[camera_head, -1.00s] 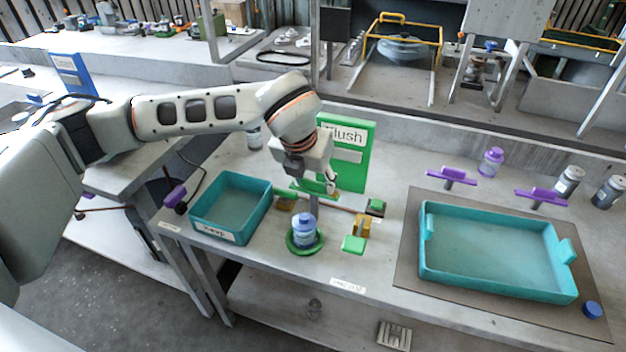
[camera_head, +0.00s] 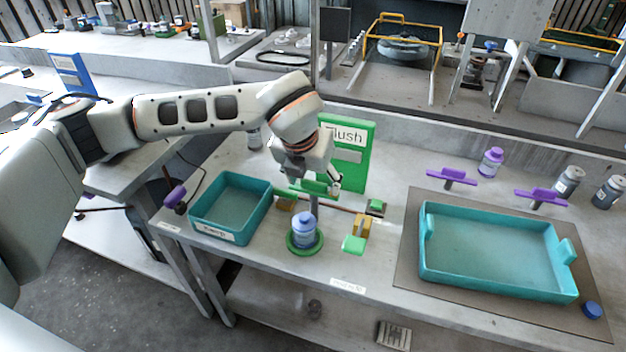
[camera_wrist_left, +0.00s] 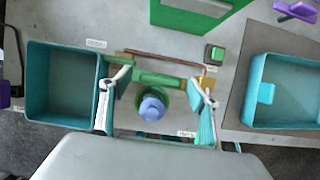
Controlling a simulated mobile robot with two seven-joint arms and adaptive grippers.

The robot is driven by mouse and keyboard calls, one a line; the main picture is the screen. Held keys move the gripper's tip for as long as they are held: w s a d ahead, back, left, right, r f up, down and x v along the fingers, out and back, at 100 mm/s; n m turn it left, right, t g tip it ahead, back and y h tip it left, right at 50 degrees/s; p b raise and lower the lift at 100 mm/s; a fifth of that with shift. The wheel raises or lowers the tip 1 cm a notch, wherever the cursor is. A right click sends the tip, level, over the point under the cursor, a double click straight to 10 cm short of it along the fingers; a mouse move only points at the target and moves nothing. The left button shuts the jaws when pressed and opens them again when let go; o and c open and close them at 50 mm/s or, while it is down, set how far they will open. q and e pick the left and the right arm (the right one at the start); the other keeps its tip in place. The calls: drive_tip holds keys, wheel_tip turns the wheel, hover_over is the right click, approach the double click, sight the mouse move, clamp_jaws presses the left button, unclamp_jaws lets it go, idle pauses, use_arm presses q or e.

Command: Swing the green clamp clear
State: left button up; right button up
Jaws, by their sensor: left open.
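The green clamp (camera_head: 322,189) is a flat green bar on an upright post, above the blue bottle (camera_head: 304,230) that stands in a green ring on the bench. In the left wrist view the clamp bar (camera_wrist_left: 160,79) runs across, just behind the bottle (camera_wrist_left: 152,107). My left gripper (camera_head: 318,180) is over the clamp, pointing down. In the left wrist view its two fingers (camera_wrist_left: 155,115) are spread wide, one on each side of the bar and bottle, with nothing held. Whether a finger touches the bar cannot be told. My right gripper is in no view.
A teal bin (camera_head: 222,238) stands left of the bottle, and a large teal tray (camera_head: 497,285) lies on a mat at the right. A green flush sign (camera_head: 357,170) stands behind the clamp. A green block (camera_head: 353,245) is right of the bottle. Purple handles (camera_head: 451,176) stand behind the tray.

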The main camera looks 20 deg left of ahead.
use_arm(q)
drive_tip(key=v, duration=1.2)
